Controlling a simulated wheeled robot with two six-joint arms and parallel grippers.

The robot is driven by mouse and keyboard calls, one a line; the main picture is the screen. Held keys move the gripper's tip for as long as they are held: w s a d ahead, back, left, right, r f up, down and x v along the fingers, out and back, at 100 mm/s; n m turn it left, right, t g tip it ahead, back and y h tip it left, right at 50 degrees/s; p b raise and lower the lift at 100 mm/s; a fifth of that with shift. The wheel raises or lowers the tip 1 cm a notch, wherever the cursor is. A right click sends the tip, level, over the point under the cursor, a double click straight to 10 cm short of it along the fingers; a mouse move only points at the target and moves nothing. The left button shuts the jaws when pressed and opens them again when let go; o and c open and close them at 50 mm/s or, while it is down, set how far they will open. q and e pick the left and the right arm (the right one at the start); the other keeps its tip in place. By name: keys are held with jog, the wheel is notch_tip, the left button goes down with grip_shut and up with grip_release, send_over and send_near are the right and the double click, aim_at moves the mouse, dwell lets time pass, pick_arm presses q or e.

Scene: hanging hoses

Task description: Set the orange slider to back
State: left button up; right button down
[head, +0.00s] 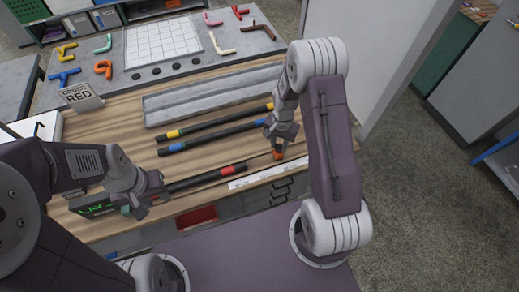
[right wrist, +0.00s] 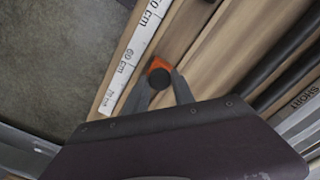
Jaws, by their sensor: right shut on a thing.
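The orange slider (head: 278,155) is a small block at the front right of the wooden bench, beside the white ruler strip (head: 262,174). In the right wrist view the orange slider (right wrist: 158,66) has a round dark knob and sits near the ruler's 60 cm and 70 cm marks (right wrist: 125,60). My right gripper (head: 279,146) points down at it and is shut on it, with a finger on each side in the wrist view. My left gripper (head: 150,203) is over the bench's front left, near a red-banded black hose (head: 207,178); its jaw opening is unclear.
Black hoses with yellow (head: 215,121) and blue (head: 212,138) bands lie behind the slider. Beyond them is a long grey tray (head: 210,98). An "ORDER RED" sign (head: 80,96) stands at left. Coloured pipe pieces and a white grid (head: 162,43) are at the back.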

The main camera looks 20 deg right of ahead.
jog(key=d, duration=1.4)
jog(key=shift+w+d+r, duration=0.1)
jog(key=shift+w+d, duration=0.2)
jog(key=shift+w, duration=0.1)
jog(key=c, duration=1.4)
grip_release()
jog(key=o, duration=0.3)
jog(key=shift+d, duration=0.1)
jog(key=shift+o, duration=0.2)
jog(key=shift+s, duration=0.2)
notch_tip(320, 180, up, 9)
jog(key=b, duration=0.1)
